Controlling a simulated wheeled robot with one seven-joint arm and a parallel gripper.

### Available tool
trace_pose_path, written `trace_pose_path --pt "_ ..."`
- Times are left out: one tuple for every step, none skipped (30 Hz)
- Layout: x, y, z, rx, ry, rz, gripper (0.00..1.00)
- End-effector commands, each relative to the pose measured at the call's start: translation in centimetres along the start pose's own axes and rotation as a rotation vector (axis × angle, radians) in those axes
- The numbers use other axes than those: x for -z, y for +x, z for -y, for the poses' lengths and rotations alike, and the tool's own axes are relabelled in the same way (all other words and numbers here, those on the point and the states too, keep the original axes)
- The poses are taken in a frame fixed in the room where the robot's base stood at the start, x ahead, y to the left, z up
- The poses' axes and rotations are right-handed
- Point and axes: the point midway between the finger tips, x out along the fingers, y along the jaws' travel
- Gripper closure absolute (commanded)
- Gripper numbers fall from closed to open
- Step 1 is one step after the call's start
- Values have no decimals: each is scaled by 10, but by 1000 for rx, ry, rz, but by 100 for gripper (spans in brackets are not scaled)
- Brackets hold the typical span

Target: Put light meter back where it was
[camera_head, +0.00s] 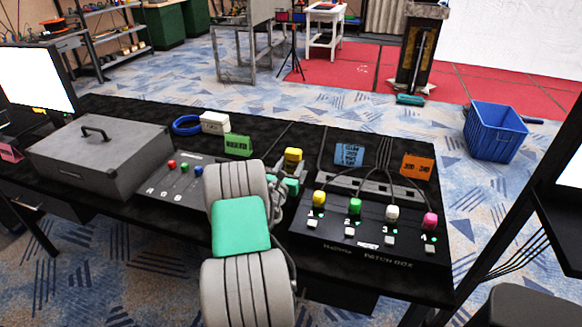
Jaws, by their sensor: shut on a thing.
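My gripper (288,178) is over the dark table between the control panel and the patch box, largely hidden behind my own grey and teal arm. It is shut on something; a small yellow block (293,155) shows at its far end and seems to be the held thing. I cannot tell for sure that this block is the light meter, or whether it touches the table. A white box (214,122) stands at the table's back edge beside a blue ring (186,125).
A green block (238,145), a blue block (348,154) and an orange block (417,165) stand along the table's back. The patch box (345,255) with colored plugs and cables is at right. A grey lidded case (95,150) is at left. A blue crate (495,132) stands on the floor.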

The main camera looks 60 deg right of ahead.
Motion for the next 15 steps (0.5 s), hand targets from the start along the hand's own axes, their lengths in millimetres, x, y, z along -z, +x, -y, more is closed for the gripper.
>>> trace_pose_path --pt "-2 0 0 0 1 2 100" --pt "-2 0 0 0 1 2 100" --pt "-2 0 0 0 1 2 100" --pt "-1 0 0 0 0 1 100" --pt "0 0 0 0 0 1 100" --pt "2 0 0 0 0 1 100" --pt "3 0 0 0 0 1 100" --pt "2 0 0 0 0 0 47" --pt "2 0 0 0 0 0 44" --pt "2 0 0 0 0 0 42" --pt "2 0 0 0 0 -1 39" --pt "2 0 0 0 0 -1 36" --pt "2 0 0 0 0 -1 33" --pt "2 0 0 0 0 -1 31" --pt "2 0 0 0 0 -1 28"
